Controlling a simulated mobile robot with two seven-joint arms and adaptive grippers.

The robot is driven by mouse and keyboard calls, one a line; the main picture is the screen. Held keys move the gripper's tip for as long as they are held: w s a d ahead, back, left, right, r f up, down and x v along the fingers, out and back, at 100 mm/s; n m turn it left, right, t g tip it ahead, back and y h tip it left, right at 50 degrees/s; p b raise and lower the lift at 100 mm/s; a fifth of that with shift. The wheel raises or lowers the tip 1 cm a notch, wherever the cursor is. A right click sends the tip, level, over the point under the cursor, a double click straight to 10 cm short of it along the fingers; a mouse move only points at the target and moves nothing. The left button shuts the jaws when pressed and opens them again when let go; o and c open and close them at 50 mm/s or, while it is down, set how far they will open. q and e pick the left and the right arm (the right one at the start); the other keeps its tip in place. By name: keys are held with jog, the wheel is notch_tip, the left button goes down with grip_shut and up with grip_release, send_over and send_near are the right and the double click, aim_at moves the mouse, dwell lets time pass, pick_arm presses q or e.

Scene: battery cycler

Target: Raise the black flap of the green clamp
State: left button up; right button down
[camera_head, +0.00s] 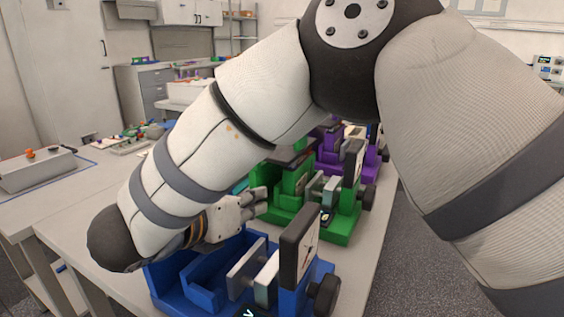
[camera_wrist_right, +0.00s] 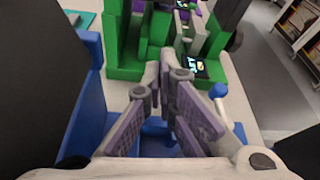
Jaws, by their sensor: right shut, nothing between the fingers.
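The green clamp (camera_head: 340,231) stands on the table behind the blue clamp. A dark flat plate (camera_head: 291,155) lies across its top, partly hidden by my right arm. A black upright panel (camera_head: 353,163) stands at its right end; I cannot tell which of the two is the flap. My right gripper (camera_head: 264,200) is shut and empty, just left of the green clamp and above the blue one. In the right wrist view its fingertips (camera_wrist_right: 165,72) point at the green body (camera_wrist_right: 125,55), with no clear contact. My left gripper is not in view.
The blue clamp (camera_head: 206,297) with its black panel (camera_head: 300,243) stands in front, below my right gripper. A purple clamp (camera_head: 330,150) stands behind the green one. A small display (camera_wrist_right: 196,68) sits at the green clamp's near side. The table's right edge is close to the clamps.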

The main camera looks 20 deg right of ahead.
aim_at(290, 173)
jog(key=shift+w+d, duration=0.1)
jog(key=shift+w, duration=0.15)
jog(key=x, duration=0.9)
jog(key=shift+s+d+f+b, duration=0.25)
jog(key=shift+d+b, duration=0.05)
jog(key=shift+d, duration=0.2)
jog(key=r, duration=0.3)
jog(key=shift+w+a+r, duration=0.1)
jog(key=shift+a+r, duration=0.25)
pick_arm(q)
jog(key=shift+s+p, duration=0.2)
jog(key=shift+p, duration=0.1)
pick_arm(e)
jog(key=shift+r, duration=0.4)
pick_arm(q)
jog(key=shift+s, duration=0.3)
pick_arm(e)
jog(key=shift+w, duration=0.1)
